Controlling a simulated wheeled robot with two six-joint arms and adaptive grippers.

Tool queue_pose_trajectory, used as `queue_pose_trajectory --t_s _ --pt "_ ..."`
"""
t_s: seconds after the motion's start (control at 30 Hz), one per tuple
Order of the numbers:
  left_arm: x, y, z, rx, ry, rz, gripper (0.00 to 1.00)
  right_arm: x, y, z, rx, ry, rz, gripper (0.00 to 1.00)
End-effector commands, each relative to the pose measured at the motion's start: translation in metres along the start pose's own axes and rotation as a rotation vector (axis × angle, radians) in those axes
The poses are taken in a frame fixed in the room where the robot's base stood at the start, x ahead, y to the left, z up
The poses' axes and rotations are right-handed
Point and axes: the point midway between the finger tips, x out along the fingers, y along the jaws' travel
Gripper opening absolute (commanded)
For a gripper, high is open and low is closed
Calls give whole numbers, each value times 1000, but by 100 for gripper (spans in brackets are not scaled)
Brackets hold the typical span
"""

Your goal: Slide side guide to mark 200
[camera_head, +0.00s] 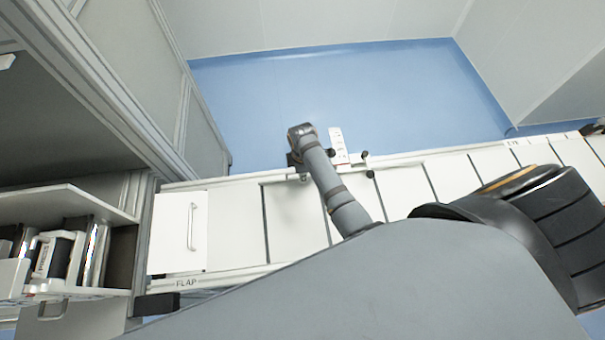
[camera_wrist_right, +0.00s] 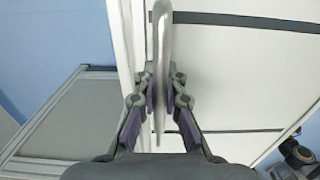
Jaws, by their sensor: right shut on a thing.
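My right gripper (camera_head: 296,160) is at the far edge of the white conveyor bed, mostly hidden behind its own wrist in the head view. The plate stands on edge between both finger pads. A white upright strip with small marks (camera_head: 338,143) stands just right of the gripper, with dark knobs (camera_head: 365,155) beside it. The 200 mark cannot be read. My left gripper is not in view.
The white bed (camera_head: 235,225) has dark cross gaps and a long far rail (camera_head: 430,154). A white flap with a handle (camera_head: 180,230) is at its left end, near the word FLAP. A shelf with rolls (camera_head: 62,255) stands at left. Blue floor (camera_head: 270,110) lies beyond.

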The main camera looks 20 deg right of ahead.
Motion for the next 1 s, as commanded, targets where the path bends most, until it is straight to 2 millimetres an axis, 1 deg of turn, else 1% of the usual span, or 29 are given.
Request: queue_pose_trajectory --t_s 0.37,1.0 --pt "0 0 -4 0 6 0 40 0 -1 0 0 0 0 0" --pt "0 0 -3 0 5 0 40 0 -18 -1 0 2 -3 0"
